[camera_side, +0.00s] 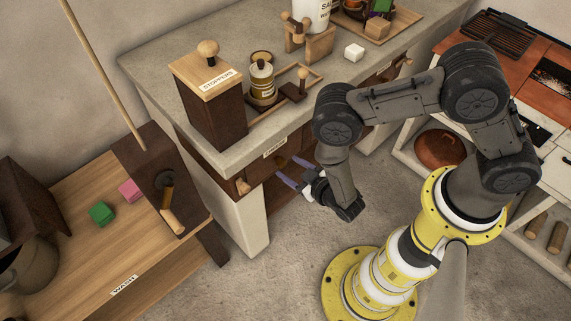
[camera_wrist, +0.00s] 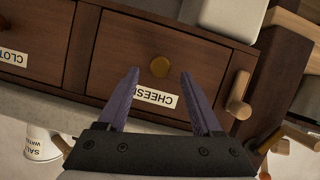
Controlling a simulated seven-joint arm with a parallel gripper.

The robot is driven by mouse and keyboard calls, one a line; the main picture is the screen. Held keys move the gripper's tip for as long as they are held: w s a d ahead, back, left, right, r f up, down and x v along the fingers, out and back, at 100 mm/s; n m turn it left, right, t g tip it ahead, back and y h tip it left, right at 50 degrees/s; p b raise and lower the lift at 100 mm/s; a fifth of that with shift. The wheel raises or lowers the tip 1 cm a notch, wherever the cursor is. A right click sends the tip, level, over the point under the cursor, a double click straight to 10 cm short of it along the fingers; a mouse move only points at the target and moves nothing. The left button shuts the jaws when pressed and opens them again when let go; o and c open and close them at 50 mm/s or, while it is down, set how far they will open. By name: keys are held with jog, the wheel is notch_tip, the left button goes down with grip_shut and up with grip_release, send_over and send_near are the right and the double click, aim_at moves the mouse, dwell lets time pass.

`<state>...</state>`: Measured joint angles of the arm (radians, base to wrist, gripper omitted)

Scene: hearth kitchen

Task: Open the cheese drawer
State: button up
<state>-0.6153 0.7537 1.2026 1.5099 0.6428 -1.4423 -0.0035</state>
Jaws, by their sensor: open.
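The cheese drawer (camera_wrist: 130,62) has a dark wood front with a white CHEESE label (camera_wrist: 156,97), upside down in the wrist view. A round brass-coloured knob (camera_wrist: 160,67) is on its front. The drawer looks shut, flush with its frame. In the side view the knob (camera_side: 281,161) shows at the counter's front, partly near my fingers. My gripper (camera_wrist: 160,73) is open and empty, its two purple fingers pointing at the drawer front. The knob appears between the fingertips in the wrist view; whether they reach around it I cannot tell. My gripper also shows in the side view (camera_side: 288,168).
A wooden peg (camera_wrist: 238,92) sticks out beside the drawer. Another drawer labelled CLOT (camera_wrist: 30,45), its label cut off, adjoins it. The counter (camera_side: 160,60) above holds a STOPPERS box (camera_side: 210,100) and a jar (camera_side: 262,82). Open floor (camera_side: 285,240) lies before the counter.

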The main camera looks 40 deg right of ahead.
aim_at(284, 164)
jog(key=shift+x, duration=1.55)
jog(key=shift+s, duration=0.1)
grip_shut()
